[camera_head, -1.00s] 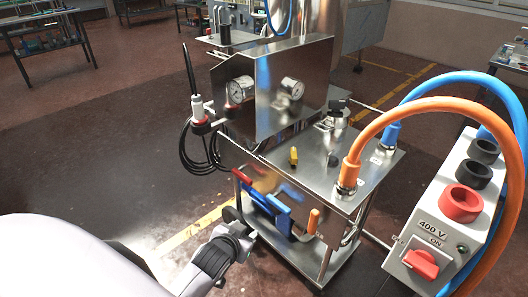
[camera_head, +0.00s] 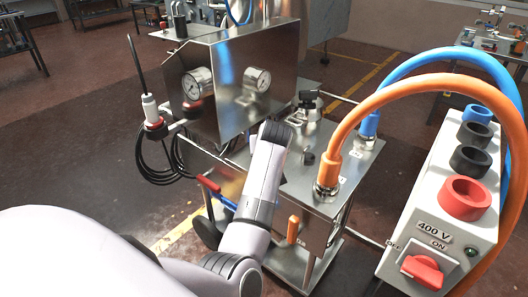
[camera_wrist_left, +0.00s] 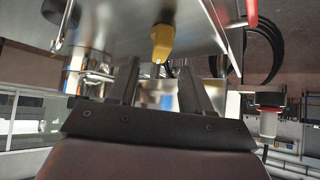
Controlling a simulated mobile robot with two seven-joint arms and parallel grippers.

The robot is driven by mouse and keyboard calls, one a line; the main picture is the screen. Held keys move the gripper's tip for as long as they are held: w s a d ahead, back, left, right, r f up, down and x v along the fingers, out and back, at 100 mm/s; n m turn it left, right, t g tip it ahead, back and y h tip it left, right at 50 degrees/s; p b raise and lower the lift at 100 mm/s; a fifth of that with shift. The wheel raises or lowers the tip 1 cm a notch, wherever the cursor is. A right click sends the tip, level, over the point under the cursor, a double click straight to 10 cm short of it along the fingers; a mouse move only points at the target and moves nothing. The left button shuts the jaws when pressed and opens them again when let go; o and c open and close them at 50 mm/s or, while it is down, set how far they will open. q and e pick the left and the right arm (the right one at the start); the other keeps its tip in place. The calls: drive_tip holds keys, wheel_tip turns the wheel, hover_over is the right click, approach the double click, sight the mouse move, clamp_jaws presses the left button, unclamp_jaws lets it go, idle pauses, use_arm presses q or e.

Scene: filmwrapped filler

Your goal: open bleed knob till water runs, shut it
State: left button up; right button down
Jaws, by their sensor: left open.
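A yellow knob (camera_wrist_left: 162,42) with a pale tip shows in the left wrist view, just beyond the gap between my fingers. My left gripper (camera_wrist_left: 160,78) is open with nothing between its fingers, pointing toward the yellow knob and apart from it. In the head view my left forearm and wrist stand over the steel cart (camera_head: 345,165) and hide the yellow knob and the gripper. Small black knobs (camera_head: 307,158) and (camera_head: 308,100) stay visible on the cart top. No label marks which knob is the bleed knob, and no running water is visible. My right gripper is out of view.
A steel box with two gauges (camera_head: 198,84) stands behind my wrist. An orange hose (camera_head: 400,88) and blue hose (camera_head: 440,57) arch over the right. A 400 V switch box (camera_head: 440,200) stands at right.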

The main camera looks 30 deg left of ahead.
use_arm(q)
drive_tip(key=shift+b+x, duration=0.7)
drive_tip(key=shift+x, duration=2.35)
clamp_jaws()
